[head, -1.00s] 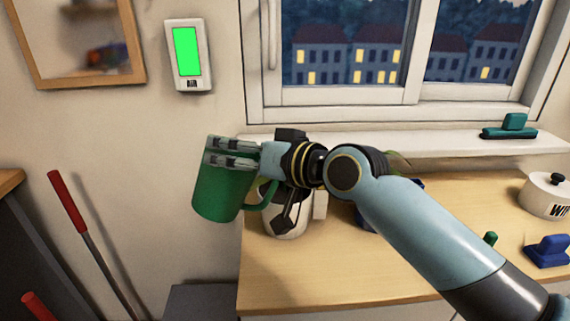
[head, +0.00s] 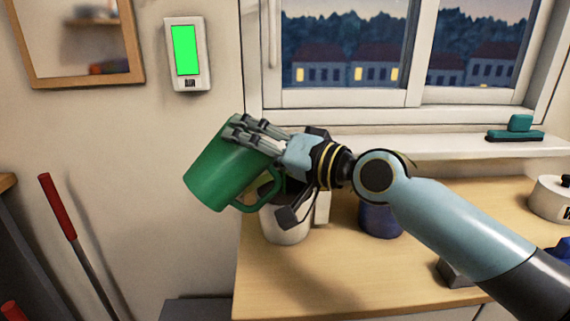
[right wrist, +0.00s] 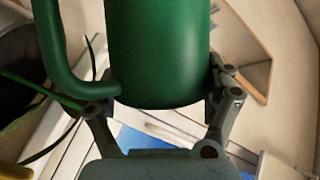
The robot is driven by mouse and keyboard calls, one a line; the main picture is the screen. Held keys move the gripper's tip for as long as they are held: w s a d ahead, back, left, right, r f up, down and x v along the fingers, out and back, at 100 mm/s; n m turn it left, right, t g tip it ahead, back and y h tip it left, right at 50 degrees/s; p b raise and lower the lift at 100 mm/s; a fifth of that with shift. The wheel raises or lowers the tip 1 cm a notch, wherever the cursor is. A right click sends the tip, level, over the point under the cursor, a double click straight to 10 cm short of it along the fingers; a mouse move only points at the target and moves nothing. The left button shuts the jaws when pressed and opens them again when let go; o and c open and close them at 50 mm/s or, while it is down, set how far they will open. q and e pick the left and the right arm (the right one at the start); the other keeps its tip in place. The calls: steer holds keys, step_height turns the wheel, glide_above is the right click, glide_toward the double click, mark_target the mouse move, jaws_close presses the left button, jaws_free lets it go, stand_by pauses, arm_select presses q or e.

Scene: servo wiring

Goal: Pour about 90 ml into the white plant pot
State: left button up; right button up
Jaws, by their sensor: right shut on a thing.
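My right gripper (head: 262,135) is shut on a green mug (head: 222,172) with a handle. The mug is held in the air, tilted with its top toward the upper right. Its inside and any liquid do not show. The right wrist view shows the green mug (right wrist: 157,50) between the fingers (right wrist: 160,100). A white pot (head: 285,228) stands on the worktop behind and below the gripper. The gripper and mug handle hide much of it, including most of its rim. My left gripper is not in view.
The wooden worktop (head: 330,275) is clear in front of the pot. A blue pot (head: 380,220) stands partly behind my right arm. A white lidded container (head: 550,198) is at the right. A teal brush-like object (head: 515,130) lies on the windowsill. A red-handled tool (head: 58,205) leans at the left.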

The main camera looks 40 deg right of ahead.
steer(key=shift+d+r+m+t+b, duration=0.2)
steer(key=shift+d+m+t+b, duration=0.05)
steer(key=shift+m+b, duration=0.4)
steer(key=shift+d+r+m+t+b, duration=0.25)
steer(key=shift+m+b, duration=0.3)
steer(key=shift+m, duration=0.2)
stand_by(1.1)
steer(key=shift+a, duration=0.1)
steer(key=n+p, duration=0.1)
steer(key=p, duration=0.1)
steer(key=a+n+g+p, duration=0.1)
steer(key=n+p, duration=0.1)
steer(key=shift+w+n+g, duration=0.1)
steer(key=shift+n+g, duration=0.2)
steer(key=shift+a+f+n+h, duration=0.1)
steer(key=shift+f+n+h, duration=0.2)
steer(key=shift+f, duration=0.15)
steer(key=shift+a+r+n+g+p, duration=0.3)
steer(key=shift+a+r+n+p, duration=0.15)
steer(key=shift+p, duration=0.8)
steer(key=shift+f, duration=0.15)
steer(key=shift+d, duration=0.1)
